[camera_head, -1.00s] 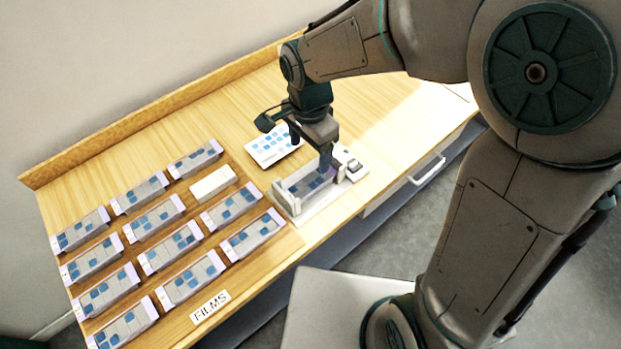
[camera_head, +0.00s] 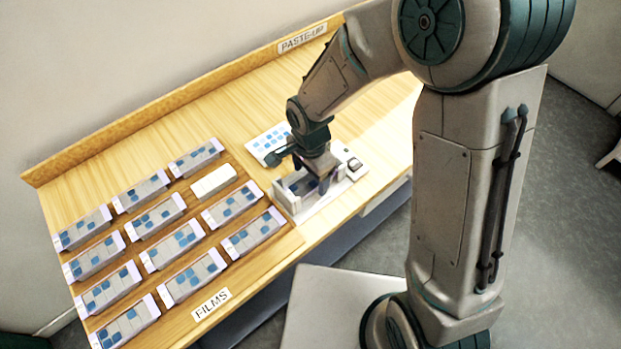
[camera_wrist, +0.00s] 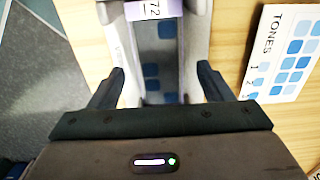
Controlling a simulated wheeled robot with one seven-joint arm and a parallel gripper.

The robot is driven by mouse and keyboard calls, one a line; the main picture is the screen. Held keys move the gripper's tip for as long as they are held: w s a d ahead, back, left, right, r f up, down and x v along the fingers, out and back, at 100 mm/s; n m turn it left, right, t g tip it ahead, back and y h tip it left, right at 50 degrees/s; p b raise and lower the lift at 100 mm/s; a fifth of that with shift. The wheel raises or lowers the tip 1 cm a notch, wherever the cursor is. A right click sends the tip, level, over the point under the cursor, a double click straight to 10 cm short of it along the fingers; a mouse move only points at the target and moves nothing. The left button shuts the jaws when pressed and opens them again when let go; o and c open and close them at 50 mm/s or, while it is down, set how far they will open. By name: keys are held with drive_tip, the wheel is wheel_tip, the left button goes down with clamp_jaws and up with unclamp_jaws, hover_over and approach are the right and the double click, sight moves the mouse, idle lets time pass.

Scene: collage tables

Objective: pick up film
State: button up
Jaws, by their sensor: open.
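A film (camera_wrist: 158,55), a grey strip with blue squares and a pale end label reading 72, lies in a white cradle (camera_wrist: 117,35) in the wrist view. My gripper (camera_wrist: 160,70) is open, with one dark finger at each side of the cradle and the film between them. I cannot tell whether the fingers touch anything. In the head view my gripper (camera_head: 318,182) is low over the same cradle (camera_head: 283,203) and hides much of the film. Several other films (camera_head: 182,285) with blue squares and lilac ends lie in rows at the left of the table.
A plain white block (camera_head: 213,181) lies among the films. A TONES card (camera_head: 268,144) lies behind the cradle; it also shows in the wrist view (camera_wrist: 285,55). FILMS (camera_head: 211,304) and PASTE-UP (camera_head: 303,38) signs mark the table. Bare wood lies behind the films.

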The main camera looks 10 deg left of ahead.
drive_tip(key=c, duration=1)
drive_tip(key=shift+r, duration=0.1)
drive_tip(key=shift+c, duration=0.2)
